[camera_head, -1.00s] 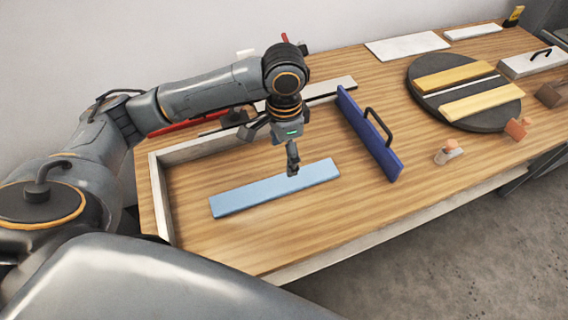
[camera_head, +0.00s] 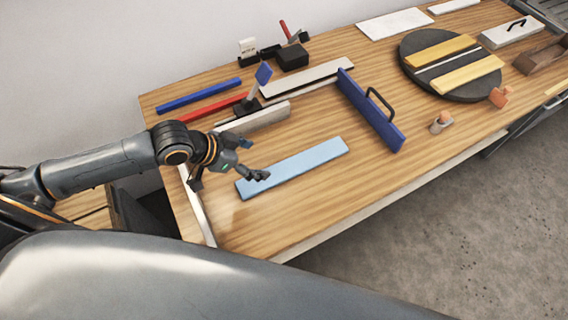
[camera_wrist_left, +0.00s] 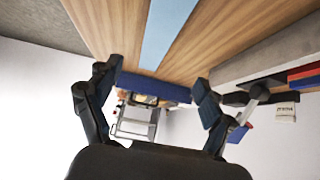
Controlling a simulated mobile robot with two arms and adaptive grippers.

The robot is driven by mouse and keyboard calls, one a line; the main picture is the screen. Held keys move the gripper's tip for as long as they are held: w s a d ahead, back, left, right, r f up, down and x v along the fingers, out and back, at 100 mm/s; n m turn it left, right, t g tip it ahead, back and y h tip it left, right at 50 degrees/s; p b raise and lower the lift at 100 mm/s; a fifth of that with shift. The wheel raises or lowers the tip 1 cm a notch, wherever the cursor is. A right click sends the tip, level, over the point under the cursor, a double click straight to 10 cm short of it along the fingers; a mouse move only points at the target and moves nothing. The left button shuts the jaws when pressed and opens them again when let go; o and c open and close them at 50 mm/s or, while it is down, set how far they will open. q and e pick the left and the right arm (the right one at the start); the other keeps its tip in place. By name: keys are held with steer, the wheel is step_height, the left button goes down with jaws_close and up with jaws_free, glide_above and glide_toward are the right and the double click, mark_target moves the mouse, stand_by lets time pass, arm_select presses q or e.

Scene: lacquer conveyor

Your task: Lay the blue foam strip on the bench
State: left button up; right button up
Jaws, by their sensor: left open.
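The light blue foam strip (camera_head: 300,166) lies flat on the wooden bench (camera_head: 330,215), in its left part. It also shows in the left wrist view (camera_wrist_left: 166,32), running away between the fingers. My left gripper (camera_head: 250,160) is by the strip's left end in the head view and hides part of that end. Its fingers (camera_wrist_left: 155,80) are spread apart in the left wrist view with nothing between them. I cannot tell how high the gripper is above the bench. My right gripper is not in view.
A dark blue panel with a black handle (camera_head: 368,108) stands right of the strip. A pale rail (camera_head: 255,117), a red bar (camera_head: 212,107) and a dark blue bar (camera_head: 198,96) lie behind. A round dark board (camera_head: 418,48) holds yellow strips. The bench front is clear.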

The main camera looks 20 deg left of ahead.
arm_select(q)
glide_toward(293, 165)
steer(key=shift+w+d+f+p, duration=0.2)
steer(key=shift+w+f+p, duration=0.15)
steer(key=shift+f, duration=0.4)
steer(key=p+x, duration=0.1)
steer(key=x, duration=0.4)
steer(key=shift+d, duration=0.2)
steer(key=shift+w+d+f, duration=0.2)
steer(key=shift+w+f, duration=0.05)
steer(key=shift+f, duration=0.15)
steer(key=c, duration=1)
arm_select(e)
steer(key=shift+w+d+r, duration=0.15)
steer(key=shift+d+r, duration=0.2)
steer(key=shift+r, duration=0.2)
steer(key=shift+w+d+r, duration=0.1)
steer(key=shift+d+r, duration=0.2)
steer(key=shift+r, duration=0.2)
arm_select(q)
steer(key=shift+r, duration=0.15)
